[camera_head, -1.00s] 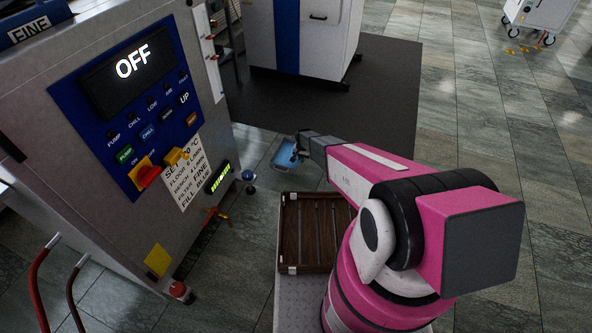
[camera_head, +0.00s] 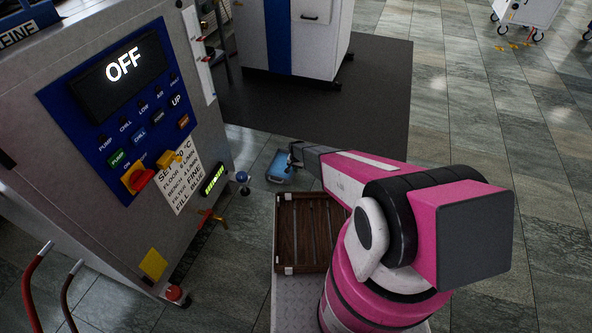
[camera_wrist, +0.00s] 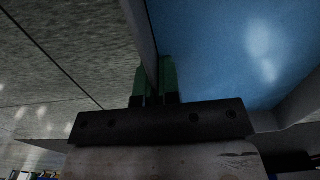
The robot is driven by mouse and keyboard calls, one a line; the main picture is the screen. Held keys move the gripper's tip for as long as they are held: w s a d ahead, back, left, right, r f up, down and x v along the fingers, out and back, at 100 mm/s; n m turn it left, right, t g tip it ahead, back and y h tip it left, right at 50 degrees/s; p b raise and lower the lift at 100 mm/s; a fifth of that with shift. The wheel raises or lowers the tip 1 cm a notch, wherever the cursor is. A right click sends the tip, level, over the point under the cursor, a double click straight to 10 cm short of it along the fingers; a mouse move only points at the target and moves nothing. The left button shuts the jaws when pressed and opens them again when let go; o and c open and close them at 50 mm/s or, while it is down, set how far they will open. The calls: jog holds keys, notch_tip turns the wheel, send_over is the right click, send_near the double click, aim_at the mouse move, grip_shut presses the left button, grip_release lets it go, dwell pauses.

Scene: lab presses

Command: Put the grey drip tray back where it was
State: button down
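The grey drip tray (camera_head: 268,179) shows in the head view as a small grey-rimmed box with a blue inside, beyond the brown slatted rack. My gripper (camera_head: 293,158) is at its right edge, its fingers mostly hidden by their small size. In the wrist view, the gripper's green fingertips (camera_wrist: 156,82) stand close on both sides of the tray's thin grey wall (camera_wrist: 142,35), shut on it. The blue inside (camera_wrist: 215,50) fills the right side of that view, and grey floor shows to the left. I cannot tell whether the tray touches the floor or hangs just above it.
A grey machine (camera_head: 120,215) with a blue panel reading OFF stands at the left. The brown slatted rack (camera_head: 281,230) lies in front of the tray. A white cabinet (camera_head: 335,50) stands on a dark mat (camera_head: 385,90) behind.

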jog(key=c, duration=1.3)
grip_release()
jog(key=shift+f, duration=0.1)
jog(key=shift+r, duration=0.6)
notch_tip(320, 180, up, 11)
jog(key=s+d+r+n, duration=0.1)
jog(key=s+d+r, duration=0.4)
jog(key=s+r, duration=0.5)
jog(key=s+d+r+n, duration=0.1)
jog(key=s+d+r, duration=0.4)
jog(key=s+r, duration=0.6)
jog(key=s+d+r+n, duration=0.2)
jog(key=s+d+r, duration=0.4)
jog(key=r, duration=1.5)
jog(key=shift+s+d, duration=0.1)
jog(key=shift+s, duration=2.05)
jog(key=shift+f, duration=0.1)
